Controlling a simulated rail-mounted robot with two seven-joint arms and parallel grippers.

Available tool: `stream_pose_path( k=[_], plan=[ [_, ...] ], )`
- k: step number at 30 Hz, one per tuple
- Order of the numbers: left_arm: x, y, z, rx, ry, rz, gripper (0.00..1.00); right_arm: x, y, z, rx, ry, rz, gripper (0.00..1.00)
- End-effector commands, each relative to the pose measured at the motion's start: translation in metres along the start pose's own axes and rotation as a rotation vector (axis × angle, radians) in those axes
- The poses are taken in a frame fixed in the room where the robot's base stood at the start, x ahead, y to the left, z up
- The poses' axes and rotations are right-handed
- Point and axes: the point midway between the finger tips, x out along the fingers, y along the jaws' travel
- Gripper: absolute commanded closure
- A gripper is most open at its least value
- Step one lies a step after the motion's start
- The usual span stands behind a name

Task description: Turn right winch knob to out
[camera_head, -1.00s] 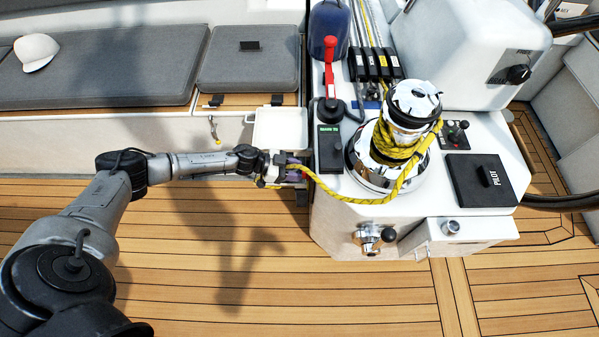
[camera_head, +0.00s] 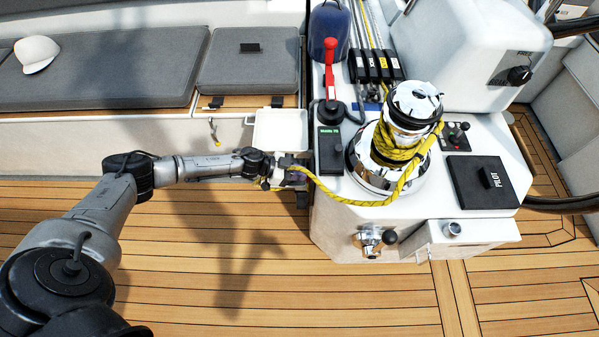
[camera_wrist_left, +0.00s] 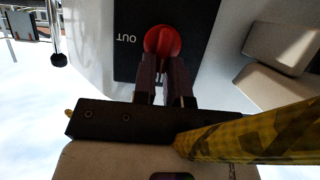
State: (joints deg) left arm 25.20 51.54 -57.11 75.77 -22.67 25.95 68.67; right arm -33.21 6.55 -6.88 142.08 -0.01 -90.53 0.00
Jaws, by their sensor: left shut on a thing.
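The red knob (camera_wrist_left: 163,41) sits on a black panel (camera_wrist_left: 190,13) with the word OUT, which reads upside down to the left of the knob in the left wrist view. My left gripper (camera_wrist_left: 164,68) is shut on the knob, one finger on each side. In the head view my left gripper (camera_head: 300,178) is at the left side of the white winch console (camera_head: 330,225), and the knob is hidden there. I cannot tell which mark the knob points to. My right gripper is not in view.
A yellow rope (camera_head: 372,201) runs from the chrome winch (camera_head: 411,104) to my left gripper and crosses close beside it in the left wrist view (camera_wrist_left: 255,131). A red-handled lever (camera_head: 331,70) and a black display box (camera_head: 329,150) stand on the console. The wooden deck (camera_head: 290,290) is clear.

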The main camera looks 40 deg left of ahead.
Motion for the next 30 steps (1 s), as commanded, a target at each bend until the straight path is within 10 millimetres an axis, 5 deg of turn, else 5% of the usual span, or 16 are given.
stream_pose_path(
  k=[14,30],
  plan=[
    [-0.001,0.003,-0.001,0.079,-0.001,-0.034,1.0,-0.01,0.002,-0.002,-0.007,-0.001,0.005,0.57],
    [0.002,0.015,0.005,0.521,0.001,-0.22,1.0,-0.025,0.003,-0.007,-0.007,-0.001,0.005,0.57]
  ],
)
